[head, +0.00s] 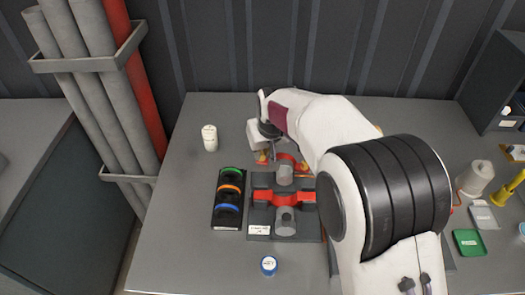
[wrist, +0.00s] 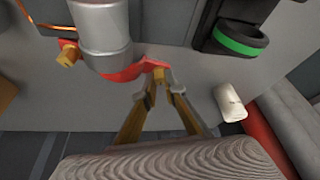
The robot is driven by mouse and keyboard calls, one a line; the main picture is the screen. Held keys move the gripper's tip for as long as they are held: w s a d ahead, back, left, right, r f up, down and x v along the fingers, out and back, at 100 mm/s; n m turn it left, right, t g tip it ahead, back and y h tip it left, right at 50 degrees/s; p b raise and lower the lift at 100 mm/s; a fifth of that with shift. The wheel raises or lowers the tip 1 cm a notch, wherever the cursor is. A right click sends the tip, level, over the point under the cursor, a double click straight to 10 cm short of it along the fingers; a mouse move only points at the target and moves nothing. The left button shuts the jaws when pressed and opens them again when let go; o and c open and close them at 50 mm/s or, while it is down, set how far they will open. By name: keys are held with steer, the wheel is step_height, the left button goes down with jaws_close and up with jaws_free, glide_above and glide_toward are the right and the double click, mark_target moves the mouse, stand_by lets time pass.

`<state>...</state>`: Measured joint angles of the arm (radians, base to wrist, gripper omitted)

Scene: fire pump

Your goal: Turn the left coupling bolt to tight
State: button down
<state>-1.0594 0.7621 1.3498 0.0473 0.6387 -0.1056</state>
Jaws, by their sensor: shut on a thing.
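A grey pipe (wrist: 100,30) wears a red coupling (wrist: 125,72) with side ears; part of it shows in the head view (head: 287,157). My gripper (wrist: 158,84) has its fingertips close together at the ear on the rack's side, the left side in the head view. It is shut on the left coupling bolt, which the fingertips hide almost entirely. A second brass bolt (wrist: 68,54) stands on the opposite ear. In the head view, my gripper (head: 263,156) is at the far end of the pipe fixture, partly covered by my arm. The bolt's tightness cannot be told.
A black rack (head: 228,225) holds green, orange and blue rings left of the red-clamped fixture (head: 285,198). A white cylinder (head: 210,138) stands behind the rack. The table's left part is clear.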

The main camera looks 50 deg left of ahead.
steer(key=c, duration=2.4)
jaws_free()
steer(key=shift+r, duration=0.1)
steer(key=v, duration=1.1)
steer(key=shift+r, duration=0.4)
steer(key=shift+d, duration=0.2)
